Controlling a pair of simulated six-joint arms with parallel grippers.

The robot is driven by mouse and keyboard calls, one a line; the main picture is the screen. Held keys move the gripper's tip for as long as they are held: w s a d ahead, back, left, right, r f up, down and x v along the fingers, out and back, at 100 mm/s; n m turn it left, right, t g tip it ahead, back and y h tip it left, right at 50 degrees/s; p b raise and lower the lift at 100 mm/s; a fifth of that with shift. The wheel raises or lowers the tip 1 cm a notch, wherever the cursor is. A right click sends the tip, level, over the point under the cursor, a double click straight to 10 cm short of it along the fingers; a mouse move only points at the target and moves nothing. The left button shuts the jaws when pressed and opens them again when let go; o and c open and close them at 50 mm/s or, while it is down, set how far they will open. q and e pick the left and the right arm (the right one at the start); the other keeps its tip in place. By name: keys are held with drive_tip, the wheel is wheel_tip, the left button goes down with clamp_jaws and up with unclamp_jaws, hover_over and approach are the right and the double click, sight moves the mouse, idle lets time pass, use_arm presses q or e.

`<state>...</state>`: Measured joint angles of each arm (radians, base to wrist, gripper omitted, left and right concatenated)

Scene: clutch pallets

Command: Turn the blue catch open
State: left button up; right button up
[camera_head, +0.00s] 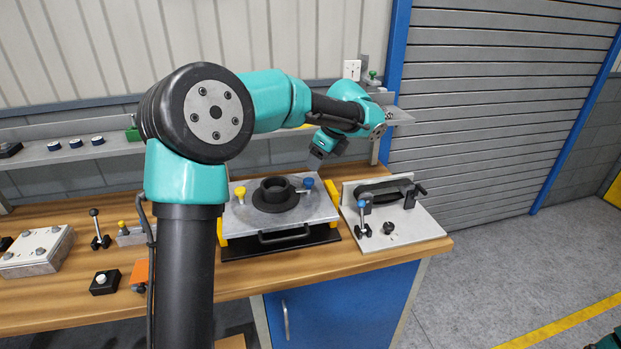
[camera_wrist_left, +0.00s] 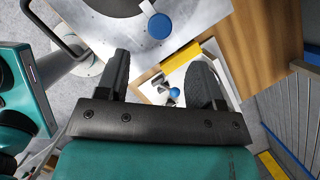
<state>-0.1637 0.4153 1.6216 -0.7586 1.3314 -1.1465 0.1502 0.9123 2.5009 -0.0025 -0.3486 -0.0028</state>
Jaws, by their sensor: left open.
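The blue catch (camera_head: 308,184) is a round blue knob on a short metal lever, at the right side of the grey pallet plate (camera_head: 316,208). In the left wrist view the blue catch (camera_wrist_left: 160,27) shows at the top, with its pale lever running up and left towards the dark clutch part (camera_wrist_left: 112,4). My left gripper (camera_head: 315,158) is above and behind the pallet's right side in the head view. Its two dark fingers (camera_wrist_left: 161,80) are apart, and nothing is between them at the tips. The catch lies beyond the fingertips, apart from them. My right gripper is not in view.
A yellow-knobbed catch (camera_head: 240,191) stands at the plate's left, and a black handle (camera_head: 284,235) at its front. A white fixture (camera_head: 418,231) with a blue-tipped lever (camera_head: 365,198) stands to the right. Yellow rails flank the pallet. My left arm hides part of the bench.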

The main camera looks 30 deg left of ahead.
sight(309, 180)
use_arm(q)
drive_tip(key=x, duration=0.8)
drive_tip(key=shift+c, duration=0.3)
drive_tip(key=c, duration=0.9)
drive_tip(key=shift+o, duration=0.2)
